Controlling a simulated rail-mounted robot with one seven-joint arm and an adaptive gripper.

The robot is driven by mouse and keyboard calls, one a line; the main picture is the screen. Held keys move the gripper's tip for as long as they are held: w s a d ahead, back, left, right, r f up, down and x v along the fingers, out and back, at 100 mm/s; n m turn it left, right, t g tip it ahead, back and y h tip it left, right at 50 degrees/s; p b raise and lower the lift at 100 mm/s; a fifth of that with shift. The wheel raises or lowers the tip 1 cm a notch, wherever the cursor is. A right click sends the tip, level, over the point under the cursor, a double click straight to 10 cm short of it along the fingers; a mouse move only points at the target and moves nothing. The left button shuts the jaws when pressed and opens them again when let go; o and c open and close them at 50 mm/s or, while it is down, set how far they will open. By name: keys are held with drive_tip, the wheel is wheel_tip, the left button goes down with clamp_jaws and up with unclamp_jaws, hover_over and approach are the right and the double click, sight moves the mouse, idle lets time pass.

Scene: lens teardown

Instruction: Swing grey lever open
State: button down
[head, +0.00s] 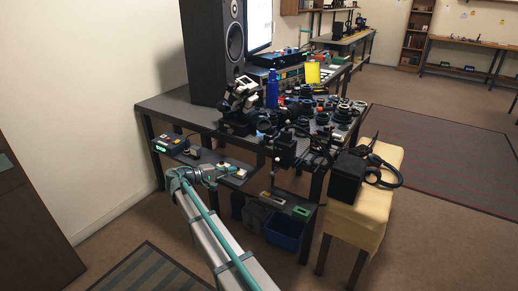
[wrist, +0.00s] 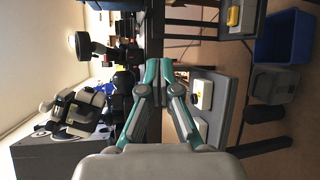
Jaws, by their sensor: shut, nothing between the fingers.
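My gripper (head: 214,174) is in front of the desk's near side, at about the height of the lower shelf. In the wrist view its teal fingers (wrist: 163,70) are together, with nothing seen between them. A black device with pale grey parts (head: 240,98) stands on the near corner of the desk. It also shows at the left of the wrist view (wrist: 72,112), apart from my fingers. A black clamp-like fixture (head: 284,150) is at the desk's front edge. I cannot tell which part is the grey lever.
The desk (head: 170,105) is crowded with lenses and a tall black speaker (head: 212,50). The lower shelf (head: 205,158) holds small boxes. A blue bin (head: 285,232) stands below. A yellow-cushioned stool (head: 365,215) is at the right. Carpet is open in front.

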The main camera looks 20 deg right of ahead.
wheel_tip(320, 180, up, 8)
drive_tip(key=m+g+h, duration=0.1)
drive_tip(key=h, duration=0.2)
drive_tip(key=shift+w+a+g+h, duration=0.25)
drive_tip(key=shift+g+h, duration=0.05)
drive_tip(key=shift+h, duration=0.1)
drive_tip(key=shift+d+r, duration=0.1)
approach(275, 140)
drive_tip(key=w+d, duration=0.1)
drive_tip(key=d, duration=0.2)
drive_tip(key=shift+s+d+r, duration=0.2)
drive_tip(key=shift+d+r, duration=0.05)
drive_tip(key=shift+d, duration=0.35)
drive_tip(key=shift+a, duration=0.15)
